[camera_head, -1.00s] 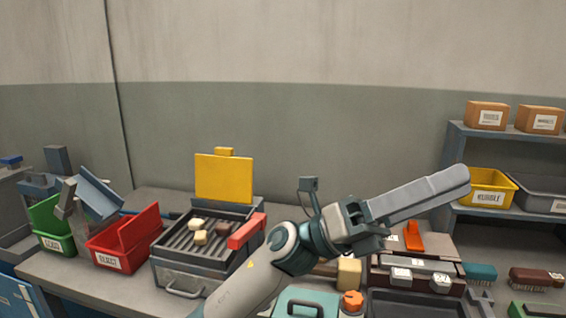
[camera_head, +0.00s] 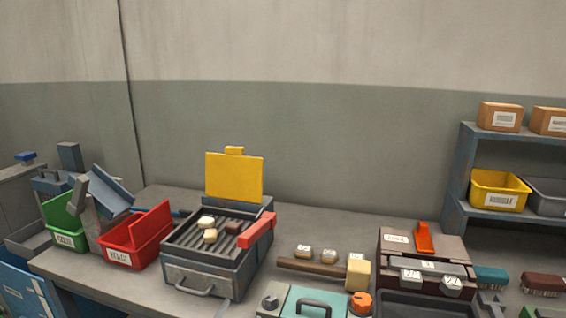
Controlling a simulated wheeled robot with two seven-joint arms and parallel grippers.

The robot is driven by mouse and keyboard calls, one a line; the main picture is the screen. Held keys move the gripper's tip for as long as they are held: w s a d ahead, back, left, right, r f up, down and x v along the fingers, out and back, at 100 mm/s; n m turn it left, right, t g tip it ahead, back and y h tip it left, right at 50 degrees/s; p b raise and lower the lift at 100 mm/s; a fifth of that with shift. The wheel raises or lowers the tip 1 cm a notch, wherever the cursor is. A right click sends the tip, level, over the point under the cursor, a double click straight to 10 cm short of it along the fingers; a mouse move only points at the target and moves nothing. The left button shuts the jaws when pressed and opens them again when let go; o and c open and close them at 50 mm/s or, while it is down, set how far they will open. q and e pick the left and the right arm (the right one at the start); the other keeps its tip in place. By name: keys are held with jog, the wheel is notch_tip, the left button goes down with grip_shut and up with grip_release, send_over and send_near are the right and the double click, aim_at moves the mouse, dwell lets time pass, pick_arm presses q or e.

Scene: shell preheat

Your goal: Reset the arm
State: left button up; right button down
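Neither of my arms nor grippers shows in the head view now. The preheat box (camera_head: 196,274) stands on the bench with its grooved top open.
A green bin (camera_head: 66,236) and a red bin (camera_head: 120,258) stand left of the box. A mallet (camera_head: 357,274), a teal case (camera_head: 300,303) and a brown toolbox (camera_head: 440,252) stand to the right. A shelf (camera_head: 476,138) holds cartons and a yellow bin (camera_head: 497,191).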

pick_arm(q)
jog(key=s+a+f+n+g+y, duration=0.15)
jog(key=s+a+f+g, duration=0.25)
jog(key=s+f, duration=0.55)
jog(key=s+a+f+n+g, duration=0.2)
jog(key=s+a+f+g, duration=0.35)
jog(key=s, duration=0.75)
jog(key=s+a+f+n+g+y, duration=0.1)
jog(key=s+a+f+n+g, duration=0.15)
jog(key=s+f, duration=0.75)
notch_tip(320, 180, down, 32)
jog(key=w+d+m+t, duration=0.1)
jog(key=d, duration=0.1)
jog(key=shift+d+h, duration=0.35)
jog(key=shift+h, duration=0.1)
